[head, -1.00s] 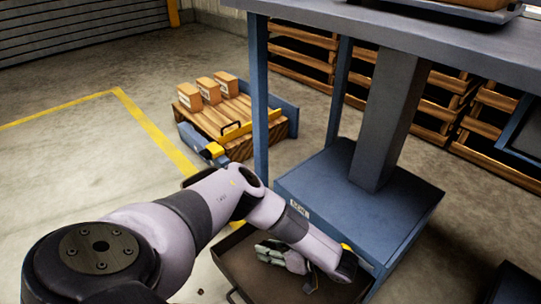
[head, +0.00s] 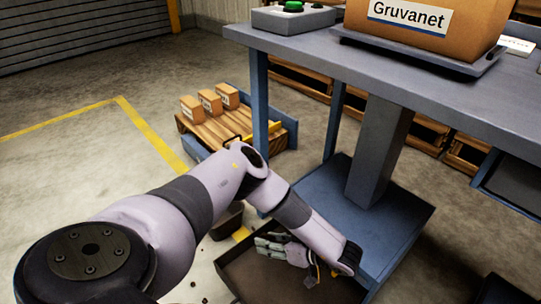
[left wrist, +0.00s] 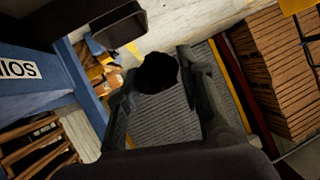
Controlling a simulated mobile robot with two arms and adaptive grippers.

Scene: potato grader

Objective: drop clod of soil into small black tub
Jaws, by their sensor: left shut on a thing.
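A dark, lumpy clod of soil (left wrist: 158,73) sits between the fingertips of my left gripper (left wrist: 160,88) in the left wrist view. The gripper is shut on it. In the head view my left gripper (head: 270,245) is over the far part of a shallow brown tray, and I cannot make out the clod there. A small dark tub (head: 226,222) shows partly behind my left forearm, to the left of the tray; most of it is hidden. My right gripper is in neither view.
The brown tray (head: 240,285) stands beside the blue pedestal base (head: 400,222). A wooden pallet with small cartons (head: 228,97) stands behind. Dark crumbs lie on the floor.

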